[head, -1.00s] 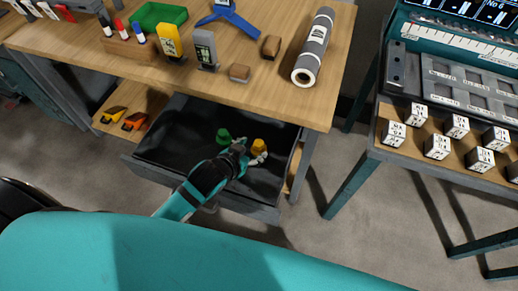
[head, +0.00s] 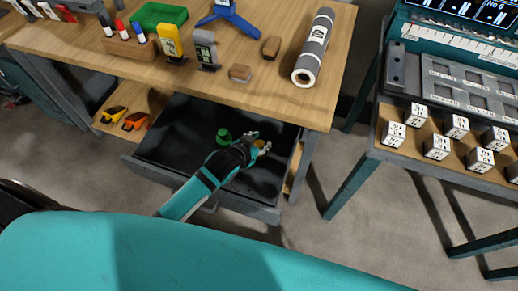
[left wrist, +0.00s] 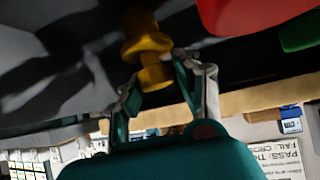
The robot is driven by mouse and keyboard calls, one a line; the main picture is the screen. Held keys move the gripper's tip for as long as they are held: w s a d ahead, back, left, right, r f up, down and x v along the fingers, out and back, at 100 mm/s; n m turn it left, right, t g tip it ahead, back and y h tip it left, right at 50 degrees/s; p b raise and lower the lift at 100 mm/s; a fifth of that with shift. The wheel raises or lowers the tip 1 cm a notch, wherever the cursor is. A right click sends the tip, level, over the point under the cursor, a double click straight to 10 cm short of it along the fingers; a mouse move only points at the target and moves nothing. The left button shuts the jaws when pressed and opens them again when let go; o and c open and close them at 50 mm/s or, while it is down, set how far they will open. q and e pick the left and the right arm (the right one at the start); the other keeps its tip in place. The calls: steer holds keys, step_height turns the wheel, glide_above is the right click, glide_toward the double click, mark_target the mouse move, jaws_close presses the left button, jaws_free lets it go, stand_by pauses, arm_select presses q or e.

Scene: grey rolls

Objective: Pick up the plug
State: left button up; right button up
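The yellow plug (head: 261,144) lies in the open dark drawer, partly hidden by my left gripper (head: 256,143). In the left wrist view the plug (left wrist: 152,55) is a stepped, knobbed yellow piece. Its near end sits between the tips of my left gripper (left wrist: 158,75). The fingers are spread on either side of it, with a small gap seeming to show; contact is hard to tell. My right gripper is not in view.
A green piece (head: 223,136) lies in the drawer (head: 165,160), left of my gripper. A red piece (left wrist: 250,12) is close in the left wrist view. The wooden tabletop (head: 215,88) overhangs the drawer's back. Orange-handled tools (head: 134,121) lie on a shelf to the left.

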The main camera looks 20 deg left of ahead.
arm_select(q)
jaws_close()
steer(key=shift+s, duration=0.1)
step_height(320, 180, up, 10)
steer(key=shift+p, duration=0.4)
